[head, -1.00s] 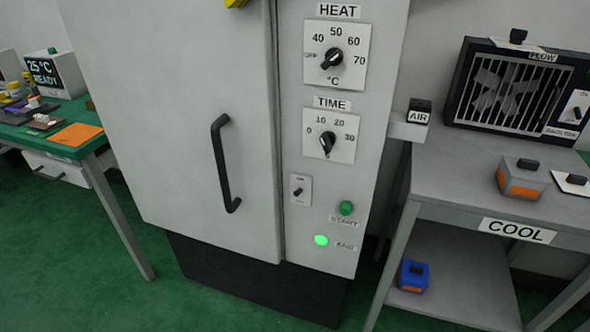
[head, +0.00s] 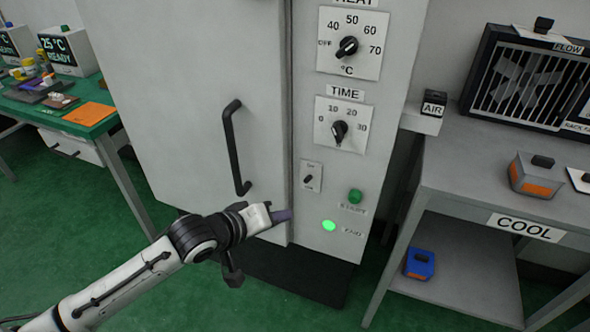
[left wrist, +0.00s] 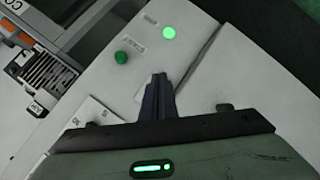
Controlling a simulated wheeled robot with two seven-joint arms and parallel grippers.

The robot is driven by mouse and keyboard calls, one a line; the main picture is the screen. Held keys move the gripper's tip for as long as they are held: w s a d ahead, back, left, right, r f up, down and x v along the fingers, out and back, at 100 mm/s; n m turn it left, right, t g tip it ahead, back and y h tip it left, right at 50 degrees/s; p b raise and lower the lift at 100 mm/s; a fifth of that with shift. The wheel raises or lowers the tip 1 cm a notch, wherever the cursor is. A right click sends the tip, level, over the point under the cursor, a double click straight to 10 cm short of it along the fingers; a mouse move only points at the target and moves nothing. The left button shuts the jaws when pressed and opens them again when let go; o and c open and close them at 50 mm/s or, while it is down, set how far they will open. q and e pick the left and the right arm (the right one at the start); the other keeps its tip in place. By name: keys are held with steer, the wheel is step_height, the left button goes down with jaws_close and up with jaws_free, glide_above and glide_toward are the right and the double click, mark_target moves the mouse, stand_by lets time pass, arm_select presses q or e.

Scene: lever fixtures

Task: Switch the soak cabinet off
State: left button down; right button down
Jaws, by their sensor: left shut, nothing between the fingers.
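The soak cabinet (head: 190,90) is a tall grey cabinet with a black door handle (head: 234,148). Its panel has a heat dial (head: 347,47), a time dial (head: 339,131) and a small toggle switch (head: 310,177) on a white plate. A green start button (head: 355,196) and a lit green lamp (head: 329,226) sit lower; both also show in the left wrist view, button (left wrist: 121,57) and lamp (left wrist: 169,33). My left gripper (head: 284,215) is shut and empty, in front of the cabinet, below the toggle in the picture. Its fingers (left wrist: 158,95) point at the panel. My right gripper is out of view.
A grey table labelled COOL (head: 518,228) stands at the right with a fan unit (head: 524,80), an orange-grey box (head: 537,174) and a blue box (head: 419,264) on its lower shelf. A green bench (head: 92,112) with small items stands at the left.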

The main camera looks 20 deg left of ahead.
mark_target(308, 179)
arm_select(q)
steer(key=w+a+r+n, duration=0.3)
steer(key=w+r, duration=0.1)
steer(key=r, duration=0.3)
steer(key=shift+r+t+y, duration=0.2)
steer(key=shift+t+y, duration=0.1)
steer(key=shift+w+f, duration=0.1)
steer(key=x, duration=0.9)
steer(key=shift+w+f, duration=0.2)
steer(key=shift+w, duration=0.1)
steer(key=shift+f+b, duration=0.1)
steer(key=shift+b, duration=0.2)
